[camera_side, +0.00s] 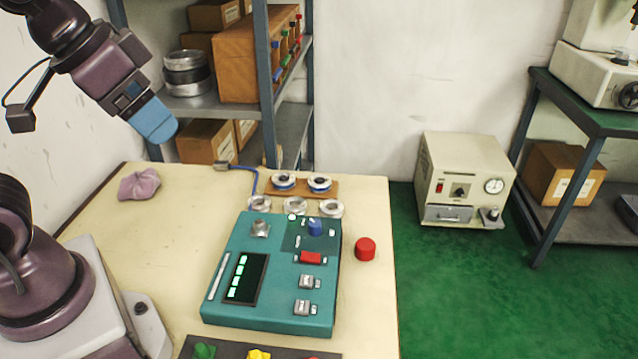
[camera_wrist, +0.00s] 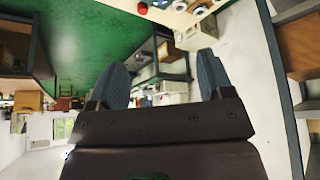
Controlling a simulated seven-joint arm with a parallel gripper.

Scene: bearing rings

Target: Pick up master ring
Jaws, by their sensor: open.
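Two rings with blue parts sit on a small wooden board at the back of the table, a left one (camera_side: 283,182) and a right one (camera_side: 320,184). Three plain silvery rings lie in a row in front of them: left (camera_side: 259,204), middle (camera_side: 295,206) and right (camera_side: 331,208). I cannot tell which ring is the master ring. My gripper (camera_side: 157,121) is raised high at the upper left, well away from the rings. In the wrist view its two blue fingers (camera_wrist: 162,72) stand wide apart with nothing between them.
A teal instrument box (camera_side: 222,304) fills the table's middle, just in front of the silvery rings. A red button (camera_side: 365,249) stands right of it. A pink cloth (camera_side: 139,184) lies back left. A metal shelf (camera_side: 263,75) stands behind. The table's left part is clear.

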